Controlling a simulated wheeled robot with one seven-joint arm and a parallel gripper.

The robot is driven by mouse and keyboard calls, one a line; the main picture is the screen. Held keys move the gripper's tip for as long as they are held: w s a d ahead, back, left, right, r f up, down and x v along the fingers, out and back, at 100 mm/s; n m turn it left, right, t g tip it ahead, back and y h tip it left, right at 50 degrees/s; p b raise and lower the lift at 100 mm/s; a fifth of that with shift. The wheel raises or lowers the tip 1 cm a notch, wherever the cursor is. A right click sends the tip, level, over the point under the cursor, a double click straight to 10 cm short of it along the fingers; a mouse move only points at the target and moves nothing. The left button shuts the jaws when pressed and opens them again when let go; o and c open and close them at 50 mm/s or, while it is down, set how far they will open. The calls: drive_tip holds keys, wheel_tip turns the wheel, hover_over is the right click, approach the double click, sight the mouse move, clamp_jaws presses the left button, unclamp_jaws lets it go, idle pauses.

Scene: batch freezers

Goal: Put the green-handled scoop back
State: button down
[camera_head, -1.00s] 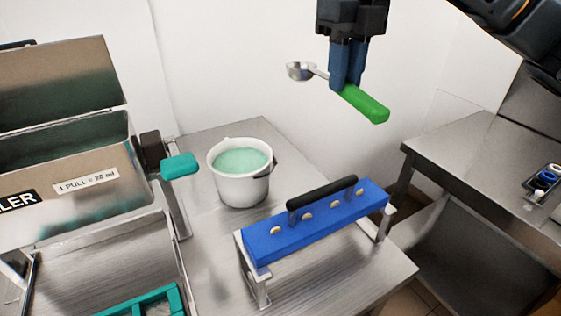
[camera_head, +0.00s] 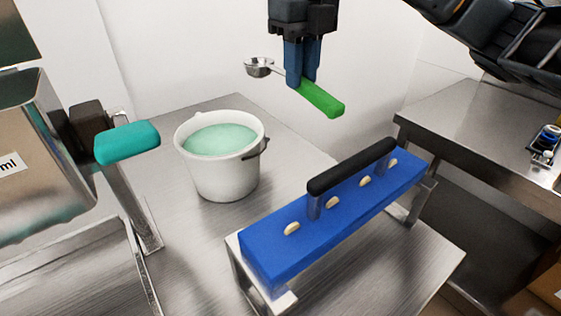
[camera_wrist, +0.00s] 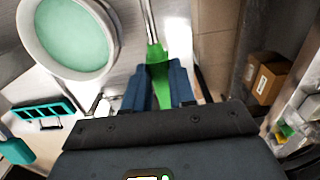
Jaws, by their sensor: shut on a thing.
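My gripper (camera_head: 302,80) is shut on the green handle of the scoop (camera_head: 322,99) and holds it in the air above the table, behind the blue block. The scoop's metal bowl (camera_head: 258,67) points to the left in the head view, over the back of the white bucket's right side. In the wrist view the green handle (camera_wrist: 158,75) lies between my gripper's fingers (camera_wrist: 160,88), with the metal shaft running to the top edge. The bowl is out of the wrist view.
A white bucket (camera_head: 225,180) of pale green mix stands on the steel table (camera_head: 190,245). A blue block (camera_head: 270,255) with a black handle and several pale buttons stands on metal legs at the front. A teal lever (camera_head: 127,142) juts from the machine at left. A second steel table (camera_head: 460,125) is at right.

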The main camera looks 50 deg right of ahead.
drive_tip(key=f, duration=0.1)
drive_tip(key=f+b, duration=0.2)
drive_tip(key=f, duration=0.1)
drive_tip(key=shift+w+d, duration=0.1)
drive_tip(key=shift+w, duration=0.25)
wheel_tip(320, 180, down, 10)
drive_tip(key=shift+r+b, duration=0.1)
drive_tip(key=shift+b, duration=0.4)
drive_tip(key=c, duration=0.9)
unclamp_jaws()
drive_tip(key=shift+c, duration=0.2)
wheel_tip(320, 180, up, 12)
drive_tip(key=shift+p, duration=0.6)
